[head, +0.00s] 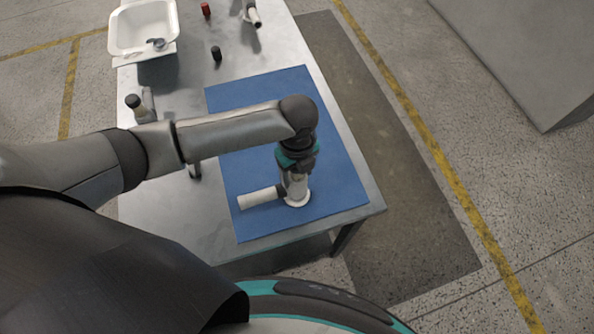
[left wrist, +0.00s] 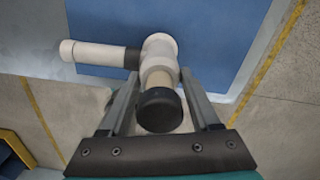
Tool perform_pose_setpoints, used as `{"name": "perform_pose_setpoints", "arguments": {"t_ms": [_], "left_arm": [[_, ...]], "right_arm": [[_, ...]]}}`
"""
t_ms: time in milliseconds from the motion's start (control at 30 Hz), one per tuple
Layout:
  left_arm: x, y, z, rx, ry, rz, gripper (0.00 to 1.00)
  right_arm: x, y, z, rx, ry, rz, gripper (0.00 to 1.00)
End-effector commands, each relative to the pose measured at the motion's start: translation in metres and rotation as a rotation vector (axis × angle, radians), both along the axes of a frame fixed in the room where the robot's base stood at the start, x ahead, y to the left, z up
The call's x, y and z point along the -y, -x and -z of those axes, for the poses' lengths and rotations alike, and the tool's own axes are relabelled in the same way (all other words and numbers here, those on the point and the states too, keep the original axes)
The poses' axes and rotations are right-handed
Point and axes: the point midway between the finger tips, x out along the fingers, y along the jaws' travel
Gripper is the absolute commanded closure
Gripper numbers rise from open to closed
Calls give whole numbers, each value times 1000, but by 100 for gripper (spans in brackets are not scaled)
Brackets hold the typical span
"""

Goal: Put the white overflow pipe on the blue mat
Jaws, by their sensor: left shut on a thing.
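The white overflow pipe (head: 262,198) is over the front part of the blue mat (head: 235,105), upright, with its round white flange down at the mat. I cannot tell whether it touches. Its side branch points left and has a dark collar. In the left wrist view the pipe (left wrist: 95,53) shows its white branch, and its black end cap (left wrist: 160,110) faces the camera between the fingers. My left gripper (head: 295,180) is shut on the upright part of the pipe; its fingers (left wrist: 160,78) lie on either side. My right gripper is in neither view.
The metal table (head: 185,85) holds a white tub (head: 142,27) at the back left. A red cylinder (head: 206,9), a black cylinder (head: 216,53) and another pipe fitting (head: 253,14) stand at the back. A fitting (head: 135,102) stands at the left edge. The mat's back part is clear.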

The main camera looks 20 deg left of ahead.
Motion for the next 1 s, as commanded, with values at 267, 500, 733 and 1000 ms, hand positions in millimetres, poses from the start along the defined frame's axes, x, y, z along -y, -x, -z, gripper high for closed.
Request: {"name": "perform_pose_setpoints", "arguments": {"t_ms": [267, 500, 733, 1000], "left_arm": [[0, 0, 3, 0, 0, -1, 29], [0, 0, 3, 0, 0, -1, 7], [0, 0, 1, 0, 0, -1, 7], [0, -1, -38, 4, 1, 1, 7]], "right_arm": [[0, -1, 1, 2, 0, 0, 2], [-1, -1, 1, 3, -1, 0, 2], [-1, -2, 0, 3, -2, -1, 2], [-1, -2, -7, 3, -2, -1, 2]]}}
